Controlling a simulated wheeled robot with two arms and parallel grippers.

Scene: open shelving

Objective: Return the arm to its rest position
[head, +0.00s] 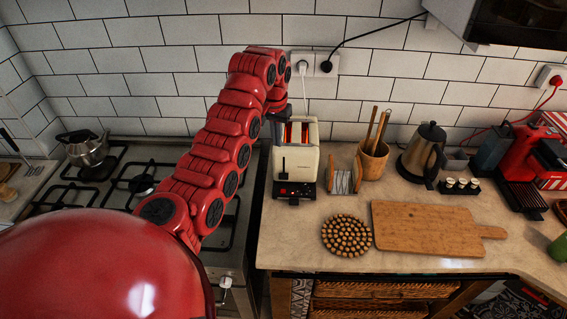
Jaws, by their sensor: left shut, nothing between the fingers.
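My red left arm (215,155) comes in from the lower left. It stretches up over the stove toward the wall and bends down at its far end beside the cream toaster (307,166). My left gripper (284,110) is a small dark shape at the toaster's upper left, partly hidden by the arm. It is shut with nothing in it. I cannot tell whether it touches the toaster. The toaster stands upright on the counter, with reddish-brown strips showing in its top slots. My right gripper is out of view.
A gas stove (140,185) with a metal pot (88,152) lies left. The front counter strip is clear.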

